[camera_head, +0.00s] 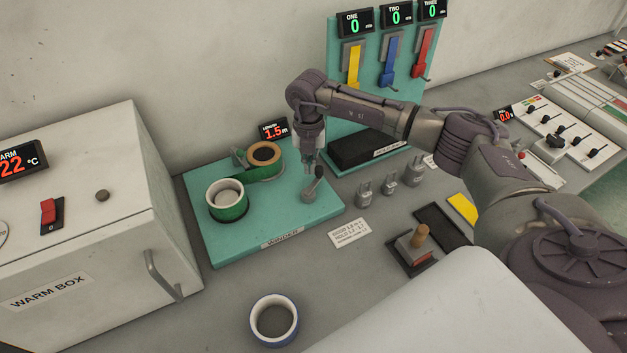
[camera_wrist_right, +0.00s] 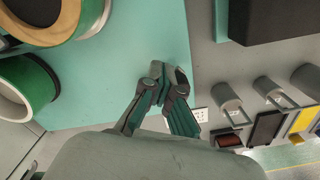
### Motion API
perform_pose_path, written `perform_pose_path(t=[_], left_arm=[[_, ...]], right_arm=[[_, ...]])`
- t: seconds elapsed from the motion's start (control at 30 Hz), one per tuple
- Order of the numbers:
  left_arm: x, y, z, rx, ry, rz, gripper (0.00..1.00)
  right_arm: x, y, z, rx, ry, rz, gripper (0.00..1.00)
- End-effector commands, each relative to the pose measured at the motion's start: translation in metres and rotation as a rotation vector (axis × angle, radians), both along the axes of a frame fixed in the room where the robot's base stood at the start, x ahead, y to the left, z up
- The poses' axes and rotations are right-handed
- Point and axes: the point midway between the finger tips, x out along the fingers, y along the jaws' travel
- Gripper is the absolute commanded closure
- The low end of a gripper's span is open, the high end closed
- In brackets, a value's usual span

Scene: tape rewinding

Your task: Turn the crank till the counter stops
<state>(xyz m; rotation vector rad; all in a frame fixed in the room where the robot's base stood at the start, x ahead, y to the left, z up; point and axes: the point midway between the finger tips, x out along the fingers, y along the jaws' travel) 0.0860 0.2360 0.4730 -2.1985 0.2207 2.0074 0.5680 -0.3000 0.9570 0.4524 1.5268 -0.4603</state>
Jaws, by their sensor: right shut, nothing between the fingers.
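The teal winder (camera_head: 270,225) carries a green tape roll (camera_head: 228,205) on its left spool and a second roll with a tan core (camera_head: 263,155) behind it. The small grey crank (camera_head: 313,192) with a dark knob stands at its right side. The length counter (camera_head: 273,131) reads 1.5 m. My right gripper (camera_head: 309,164) points down just above and beside the crank, shut and empty; whether it touches the knob I cannot tell. In the right wrist view its fingertips (camera_wrist_right: 168,76) are together over the teal base and hide the crank. My left gripper is not in view.
The white warm box (camera_head: 80,200) stands at the left. Several grey weights (camera_head: 388,183), a label card (camera_head: 349,233) and a stamp (camera_head: 415,247) are right of the winder. A blue-edged roll (camera_head: 274,320) lies in front. A teal dispenser panel (camera_head: 340,60) stands behind.

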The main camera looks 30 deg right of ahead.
Motion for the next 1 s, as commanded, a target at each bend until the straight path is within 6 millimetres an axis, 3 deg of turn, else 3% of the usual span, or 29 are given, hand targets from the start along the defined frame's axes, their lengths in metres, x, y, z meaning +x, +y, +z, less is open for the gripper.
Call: perform_pose_path(t=[1.0], left_arm=[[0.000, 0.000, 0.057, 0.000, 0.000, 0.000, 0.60]], right_arm=[[0.001, 0.001, 0.086, 0.003, -0.004, 0.002, 1.00]])
